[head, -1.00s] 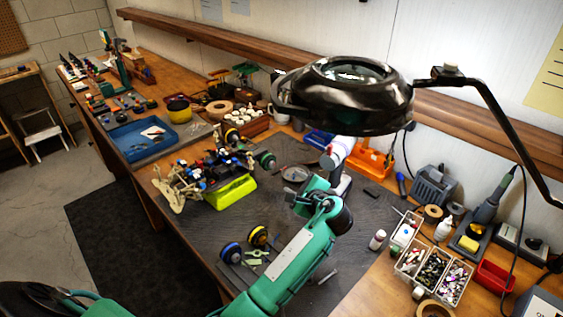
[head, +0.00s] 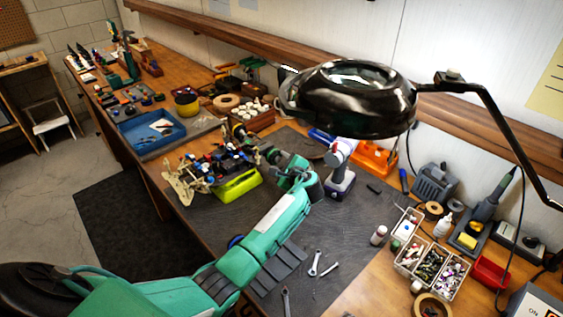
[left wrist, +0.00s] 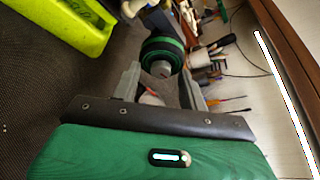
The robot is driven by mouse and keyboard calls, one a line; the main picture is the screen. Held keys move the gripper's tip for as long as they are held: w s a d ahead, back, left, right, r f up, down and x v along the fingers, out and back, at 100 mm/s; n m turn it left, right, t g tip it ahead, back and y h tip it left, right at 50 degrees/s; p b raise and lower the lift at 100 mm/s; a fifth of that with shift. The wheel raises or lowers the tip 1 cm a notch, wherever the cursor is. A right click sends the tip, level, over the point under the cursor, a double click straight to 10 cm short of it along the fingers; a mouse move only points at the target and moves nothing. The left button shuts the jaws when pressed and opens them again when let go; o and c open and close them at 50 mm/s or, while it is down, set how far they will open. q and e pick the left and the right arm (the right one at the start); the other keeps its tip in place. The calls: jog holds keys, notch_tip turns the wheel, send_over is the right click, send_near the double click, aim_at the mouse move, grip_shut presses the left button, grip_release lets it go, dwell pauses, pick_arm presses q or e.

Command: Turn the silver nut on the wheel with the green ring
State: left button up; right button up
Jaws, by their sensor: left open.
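The wheel with the green ring (left wrist: 163,48) is on the car, with its silver nut (left wrist: 160,69) facing my left wrist camera. My left gripper (left wrist: 160,75) is open, with one finger on each side of the nut and the nut between the tips. I cannot tell whether the fingers touch it. In the head view my left gripper (head: 275,157) is at the right side of the RC car (head: 212,165) and mostly hides this wheel. The car sits on a yellow-green stand (head: 238,185), also in the left wrist view (left wrist: 80,22). My right gripper is not in view.
A cordless screwdriver (head: 341,172) stands behind my arm. A magnifier lamp (head: 350,97) hangs over the bench. Wrenches (head: 315,262) lie on the dark mat (head: 345,225). A blue tray (head: 150,130) and parts bins (head: 430,262) stand at the sides.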

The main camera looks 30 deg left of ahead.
pick_arm(q)
jog(key=shift+c, duration=0.2)
grip_shut()
jog(key=shift+r+m+g+p, duration=0.3)
jog(key=shift+r+p, duration=0.05)
jog(key=shift+p, duration=1)
jog(key=shift+f+m, duration=0.2)
jog(key=shift+m, duration=0.2)
jog(key=shift+f, duration=0.1)
jog(key=shift+o, duration=0.2)
grip_release()
